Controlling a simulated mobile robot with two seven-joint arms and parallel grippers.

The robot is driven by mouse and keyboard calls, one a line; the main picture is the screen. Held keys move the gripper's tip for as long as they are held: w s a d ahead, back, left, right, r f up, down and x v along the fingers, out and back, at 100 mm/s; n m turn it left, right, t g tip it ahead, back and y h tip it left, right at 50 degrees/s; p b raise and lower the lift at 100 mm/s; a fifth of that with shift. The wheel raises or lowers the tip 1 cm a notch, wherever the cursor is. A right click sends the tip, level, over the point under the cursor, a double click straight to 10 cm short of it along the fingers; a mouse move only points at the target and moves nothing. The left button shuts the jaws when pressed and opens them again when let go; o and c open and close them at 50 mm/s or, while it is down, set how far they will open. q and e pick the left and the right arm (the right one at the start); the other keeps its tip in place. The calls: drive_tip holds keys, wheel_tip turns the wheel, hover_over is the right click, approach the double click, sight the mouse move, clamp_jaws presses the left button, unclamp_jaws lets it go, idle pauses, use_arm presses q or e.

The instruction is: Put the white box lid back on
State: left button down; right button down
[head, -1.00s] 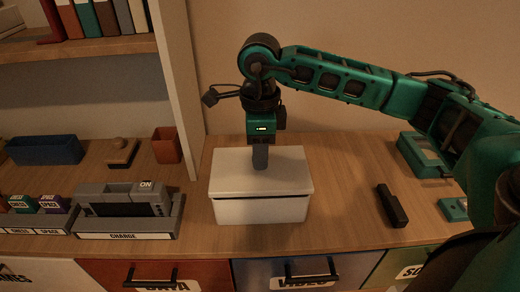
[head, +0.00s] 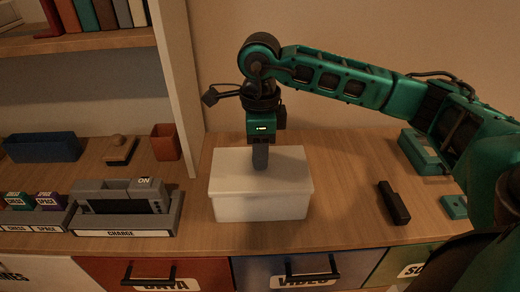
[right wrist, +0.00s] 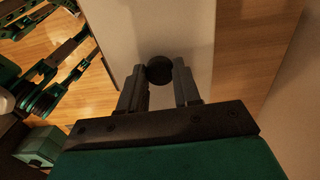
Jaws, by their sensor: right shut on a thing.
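The white box (head: 262,210) stands on the wooden counter in the middle of the head view. Its white lid (head: 290,178) lies on top, level, with no dark gap showing along the front. My right gripper (head: 260,166) points straight down over the middle of the lid. In the right wrist view its two fingers (right wrist: 160,84) are shut on the round dark knob (right wrist: 159,70) of the lid. In the head view the fingers hide the knob. My left gripper is not in view.
A grey charging dock (head: 125,218) stands left of the box, with an orange cup (head: 165,142) behind it. A black bar (head: 393,203) and a green tray (head: 424,152) lie to the right. The counter just right of the box is clear.

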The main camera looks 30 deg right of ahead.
drive_tip(key=c, duration=0.7)
unclamp_jaws()
drive_tip(key=shift+r, duration=0.35)
wheel_tip(320, 180, up, 12)
drive_tip(key=shift+r+p, duration=0.15)
drive_tip(key=shift+p, duration=0.6)
